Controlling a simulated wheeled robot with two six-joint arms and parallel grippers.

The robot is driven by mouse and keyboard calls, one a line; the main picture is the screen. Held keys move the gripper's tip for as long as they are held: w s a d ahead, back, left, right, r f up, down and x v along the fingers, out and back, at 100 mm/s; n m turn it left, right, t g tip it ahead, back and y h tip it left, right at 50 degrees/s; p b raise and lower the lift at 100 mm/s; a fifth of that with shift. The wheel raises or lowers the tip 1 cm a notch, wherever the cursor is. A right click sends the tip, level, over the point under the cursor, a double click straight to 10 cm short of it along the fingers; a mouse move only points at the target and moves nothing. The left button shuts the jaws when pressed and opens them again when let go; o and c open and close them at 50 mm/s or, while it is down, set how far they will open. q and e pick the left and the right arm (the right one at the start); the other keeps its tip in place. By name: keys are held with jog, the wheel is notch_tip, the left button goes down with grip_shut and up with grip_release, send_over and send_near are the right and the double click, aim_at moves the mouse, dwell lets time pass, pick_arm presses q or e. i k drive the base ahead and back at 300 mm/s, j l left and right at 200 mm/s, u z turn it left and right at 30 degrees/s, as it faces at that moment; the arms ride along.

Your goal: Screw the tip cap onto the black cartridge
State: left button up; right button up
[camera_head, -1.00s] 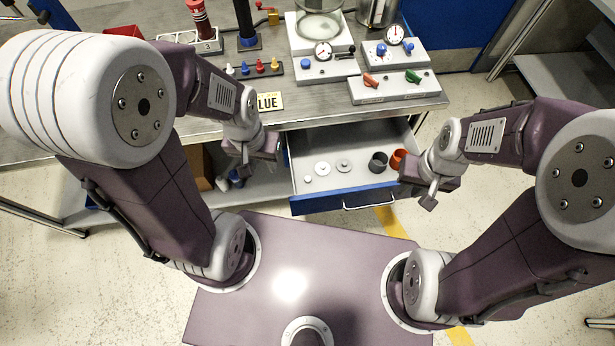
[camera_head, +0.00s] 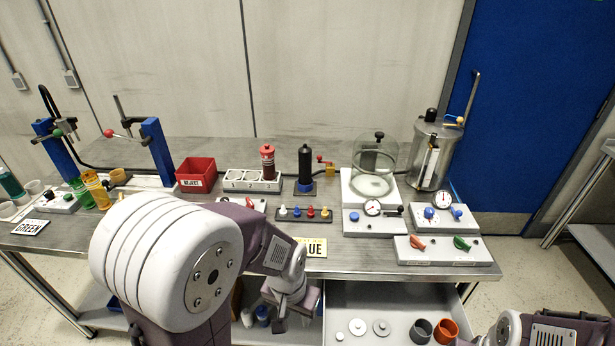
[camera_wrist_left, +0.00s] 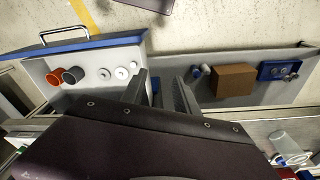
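The black cartridge (camera_head: 305,165) stands upright on a small base with a blue collar at the back of the bench. My left gripper (camera_head: 283,302) is low in front of the bench edge, apart from the cartridge and caps. In the left wrist view its fingers (camera_wrist_left: 162,82) are spread with nothing between them. My right forearm shows at bottom right; its gripper is out of frame.
A red cartridge (camera_head: 268,162) stands in a white numbered block (camera_head: 246,181). A red reject bin (camera_head: 196,174) is left of it. A glass chamber (camera_head: 375,165) and gauge panels stand right. The open drawer (camera_head: 390,300) holds discs and cups below the bench.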

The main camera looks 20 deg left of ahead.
aim_at(305, 152)
jog(key=i+l+u, duration=0.15)
jog(key=l+u, duration=0.2)
jog(key=i+l+u, duration=0.1)
jog(key=l+u, duration=0.3)
